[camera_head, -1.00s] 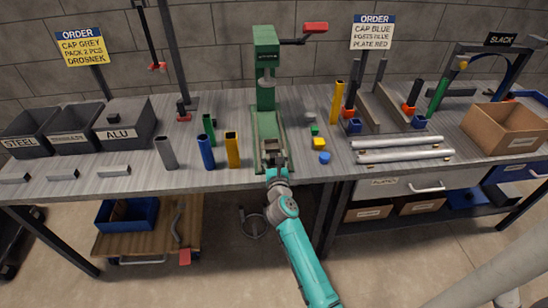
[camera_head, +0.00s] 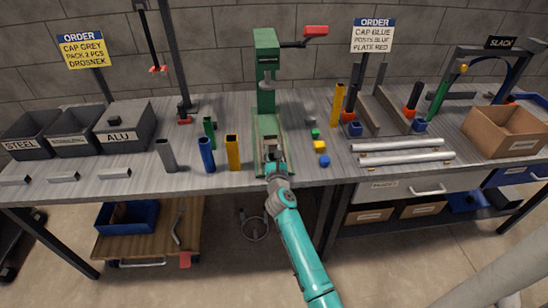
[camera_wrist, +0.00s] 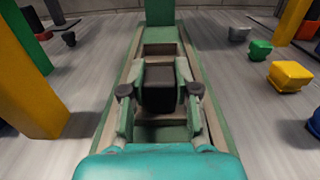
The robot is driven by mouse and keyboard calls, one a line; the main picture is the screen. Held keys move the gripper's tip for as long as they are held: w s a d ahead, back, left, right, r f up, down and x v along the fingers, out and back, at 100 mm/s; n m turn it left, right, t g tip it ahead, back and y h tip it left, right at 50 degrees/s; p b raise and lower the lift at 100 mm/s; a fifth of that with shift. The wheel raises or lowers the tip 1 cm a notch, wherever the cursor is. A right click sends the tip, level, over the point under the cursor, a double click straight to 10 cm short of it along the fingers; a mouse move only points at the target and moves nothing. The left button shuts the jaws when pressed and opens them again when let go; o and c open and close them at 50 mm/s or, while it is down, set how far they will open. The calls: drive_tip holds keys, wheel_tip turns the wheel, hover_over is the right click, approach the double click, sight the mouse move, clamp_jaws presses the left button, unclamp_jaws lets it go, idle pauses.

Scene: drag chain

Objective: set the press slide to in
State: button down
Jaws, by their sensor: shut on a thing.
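The green press (camera_head: 266,70) stands on the bench at mid-picture, with a red-knobbed lever at its top right. Its green base track (camera_head: 267,130) runs from the column towards the bench's front edge. My gripper (camera_head: 274,157) is at the front end of this track. In the wrist view my gripper (camera_wrist: 160,92) has a finger on each side of a dark block on the press slide (camera_wrist: 160,88), and is shut on it. The block sits inside the track, with an open recess in front of it and a paler part behind. The press column (camera_wrist: 174,12) rises beyond.
A yellow post (camera_head: 232,150), blue post (camera_head: 207,155) and grey post (camera_head: 166,155) stand left of the press. Small caps, including a yellow one (camera_head: 320,146), lie to the right. Silver bars (camera_head: 405,152) lie farther right. Bins (camera_head: 123,133) stand at the left.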

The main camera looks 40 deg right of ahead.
drive_tip(key=c, duration=0.8)
unclamp_jaws()
drive_tip(key=shift+c, duration=0.2)
drive_tip(key=v, duration=1.2)
drive_tip(key=shift+w, duration=0.1)
